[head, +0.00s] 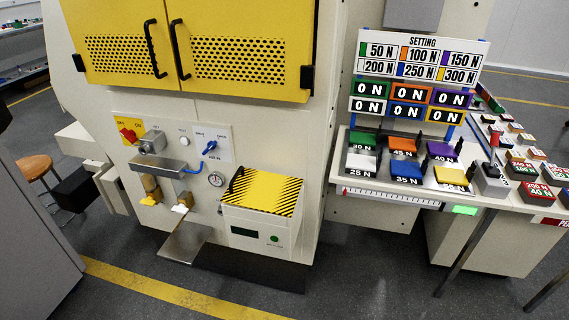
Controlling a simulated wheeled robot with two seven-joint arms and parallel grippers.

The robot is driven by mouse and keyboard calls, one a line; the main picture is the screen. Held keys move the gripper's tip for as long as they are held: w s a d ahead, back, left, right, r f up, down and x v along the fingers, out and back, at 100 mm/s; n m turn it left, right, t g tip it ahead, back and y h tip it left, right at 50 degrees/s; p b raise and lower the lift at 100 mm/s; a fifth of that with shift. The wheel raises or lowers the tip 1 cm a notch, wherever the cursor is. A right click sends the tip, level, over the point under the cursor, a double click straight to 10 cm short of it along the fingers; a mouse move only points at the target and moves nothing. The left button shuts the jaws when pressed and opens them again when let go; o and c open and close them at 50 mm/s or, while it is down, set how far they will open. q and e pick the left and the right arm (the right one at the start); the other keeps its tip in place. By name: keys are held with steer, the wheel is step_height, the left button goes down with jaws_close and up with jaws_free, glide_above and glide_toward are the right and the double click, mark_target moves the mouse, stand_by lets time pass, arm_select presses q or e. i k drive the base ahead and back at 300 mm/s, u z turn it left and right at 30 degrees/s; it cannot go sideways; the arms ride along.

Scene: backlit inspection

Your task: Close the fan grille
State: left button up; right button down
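Two yellow door panels with perforated grilles are at the top of the white machine; they are the only grille-like parts I see. The left panel (105,22) and the right panel (240,20) meet at a narrow seam and look flush with each other. Each has a black bar handle beside the seam, the left handle (152,48) and the right handle (176,50). The panels' upper edges are cut off by the picture. No part is labelled as a fan grille, and no fan shows. Neither of my grippers is in view.
Below the doors are a red switch (128,134), a blue valve handle (209,147), a gauge (216,179) and a striped yellow lid (262,191). A metal plate (185,241) juts out low. A weight table (400,190) stands right; a stool (32,166) stands left.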

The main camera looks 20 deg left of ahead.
mark_target(268, 192)
steer(key=i, duration=0.8)
steer(key=u, duration=1.9)
